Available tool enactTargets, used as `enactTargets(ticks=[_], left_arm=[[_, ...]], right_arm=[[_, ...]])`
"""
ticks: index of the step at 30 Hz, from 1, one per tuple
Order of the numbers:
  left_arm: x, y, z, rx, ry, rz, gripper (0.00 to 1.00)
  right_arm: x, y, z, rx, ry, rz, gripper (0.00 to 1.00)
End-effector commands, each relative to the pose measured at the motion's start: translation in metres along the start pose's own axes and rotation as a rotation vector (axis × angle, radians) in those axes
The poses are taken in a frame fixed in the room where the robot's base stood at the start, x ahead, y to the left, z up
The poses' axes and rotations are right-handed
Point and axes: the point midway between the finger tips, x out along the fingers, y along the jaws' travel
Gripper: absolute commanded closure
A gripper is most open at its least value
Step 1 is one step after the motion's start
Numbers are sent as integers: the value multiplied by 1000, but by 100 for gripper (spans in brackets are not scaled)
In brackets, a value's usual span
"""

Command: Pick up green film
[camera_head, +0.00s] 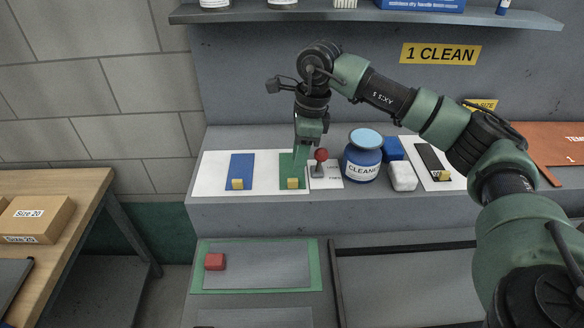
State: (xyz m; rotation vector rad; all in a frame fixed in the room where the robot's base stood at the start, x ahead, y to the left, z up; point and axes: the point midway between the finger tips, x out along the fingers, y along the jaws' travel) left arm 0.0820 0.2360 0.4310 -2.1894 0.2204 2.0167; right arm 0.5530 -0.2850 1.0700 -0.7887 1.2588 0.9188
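The green film (287,173) is a flat strip on a white sheet on the grey counter. A small yellow block (293,183) sits on its near end. My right gripper (301,155) points down at the film's far part, behind the yellow block. Its fingers are green like the film, so I cannot tell whether they touch it or how far apart they are. My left gripper is not in view.
A blue film (242,167) with a yellow block lies to the left. To the right stand a red-knobbed lever (320,156), a blue CLEANER jar (363,160), a white block (403,176) and a black strip (431,157). A shelf (380,17) runs above.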

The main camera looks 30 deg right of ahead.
Motion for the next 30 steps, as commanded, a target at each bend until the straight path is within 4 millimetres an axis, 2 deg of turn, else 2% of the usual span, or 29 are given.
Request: enactTargets(ticks=[8, 12, 20, 21, 25, 30], left_arm=[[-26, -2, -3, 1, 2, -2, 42], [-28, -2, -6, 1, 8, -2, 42], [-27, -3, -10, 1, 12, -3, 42], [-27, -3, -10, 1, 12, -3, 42], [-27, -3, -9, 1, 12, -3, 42], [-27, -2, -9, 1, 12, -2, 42]], right_arm=[[34, 3, 3, 0, 4, 5, 63], [53, 2, 3, 0, 1, 1, 63], [58, 1, 3, -1, 0, 0, 63], [58, 1, 3, -1, 0, 0, 66], [58, 1, 3, -1, 0, 0, 100], [58, 1, 3, -1, 0, 0, 100]])
